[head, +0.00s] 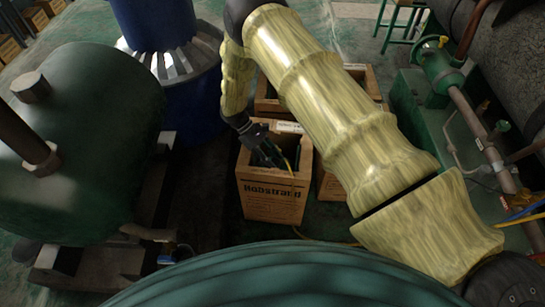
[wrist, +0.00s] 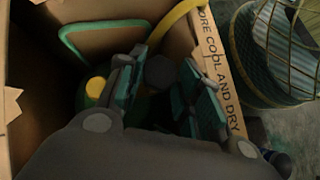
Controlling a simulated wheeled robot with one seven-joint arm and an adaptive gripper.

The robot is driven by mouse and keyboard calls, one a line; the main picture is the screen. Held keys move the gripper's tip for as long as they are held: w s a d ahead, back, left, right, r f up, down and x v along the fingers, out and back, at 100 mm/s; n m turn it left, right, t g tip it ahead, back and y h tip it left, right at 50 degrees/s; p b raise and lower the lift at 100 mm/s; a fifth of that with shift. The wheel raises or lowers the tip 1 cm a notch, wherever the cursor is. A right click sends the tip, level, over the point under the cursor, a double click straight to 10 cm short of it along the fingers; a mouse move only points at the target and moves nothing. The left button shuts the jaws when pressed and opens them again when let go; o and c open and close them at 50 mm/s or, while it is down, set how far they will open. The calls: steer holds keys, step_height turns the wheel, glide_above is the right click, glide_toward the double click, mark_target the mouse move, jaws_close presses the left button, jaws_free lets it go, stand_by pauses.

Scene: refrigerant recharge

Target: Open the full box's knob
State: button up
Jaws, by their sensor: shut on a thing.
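An open wooden box (head: 270,200) with dark lettering stands on the floor in the middle of the head view. My gripper (head: 274,156) reaches down into its opening from above. In the wrist view the two green-padded fingers of my gripper (wrist: 165,85) stand on either side of a dark round knob (wrist: 160,71) and are shut on it. Part of a green tank (wrist: 97,86) with a yellow spot shows beside the left finger, inside the box. The fingers and the palm hide most of the tank, and the exact contact with the knob is dark.
A yellow hose (wrist: 176,18) runs over the box rim. More wooden boxes (head: 331,184) stand close behind and to the right. A large green tank (head: 85,140) is at left, and green pipework (head: 440,70) at right. A wire-guarded unit (wrist: 275,55) stands beside the box.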

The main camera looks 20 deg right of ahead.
steer(key=shift+s+a, duration=0.1)
steer(key=o, duration=0.7)
steer(key=shift+o, duration=0.2)
steer(key=v, duration=1.2)
